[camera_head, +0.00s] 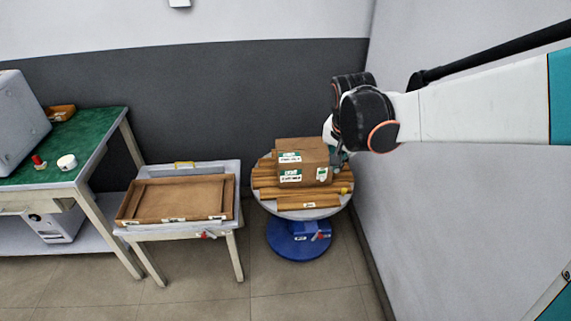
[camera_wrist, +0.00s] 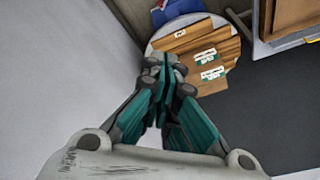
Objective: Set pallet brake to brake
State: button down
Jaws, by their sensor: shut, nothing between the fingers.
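A round pallet turntable (camera_head: 262,196) with wooden slats stands on a blue pedestal (camera_head: 287,240) near the wall corner. A blue part with a white label and a small red spot (camera_head: 317,236) sits on the pedestal; I cannot tell its setting. A small yellow piece (camera_head: 344,190) is at the turntable's right edge. A brown carton (camera_head: 303,163) with green-white labels rests on the slats. My gripper (camera_head: 338,160) is at the carton's right side, partly hidden by my wrist. In the wrist view my gripper (camera_wrist: 162,88) is shut and empty, with the turntable rim (camera_wrist: 158,43) beyond it.
A low table with a brown tray (camera_head: 175,217) stands left of the turntable, with a red-handled part (camera_head: 208,235) on its front. A green-topped bench (camera_head: 85,145) is further left. The white wall (camera_head: 470,220) is close on the right. The floor in front is clear.

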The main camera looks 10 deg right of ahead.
jog(key=w+f+m+g, duration=0.1)
jog(key=w+f+m, duration=0.2)
jog(key=w+f, duration=0.5)
jog(key=m+g+h, duration=0.2)
jog(key=m+g, duration=0.1)
jog(key=m, duration=0.4)
send_over(322, 235)
jog(key=a, duration=0.4)
notch_tip(322, 235, down, 27)
jog(key=b+x, duration=0.5)
jog(key=x, duration=0.9)
jog(key=shift+d+f, duration=0.1)
jog(key=shift+f, duration=0.2)
jog(key=shift+d+f+y, duration=0.25)
jog(key=shift+d+y, duration=0.2)
jog(key=shift+d, duration=0.15)
jog(key=shift+d+f+y, duration=0.25)
jog(key=shift+d+y, duration=0.2)
jog(key=shift+d, duration=0.15)
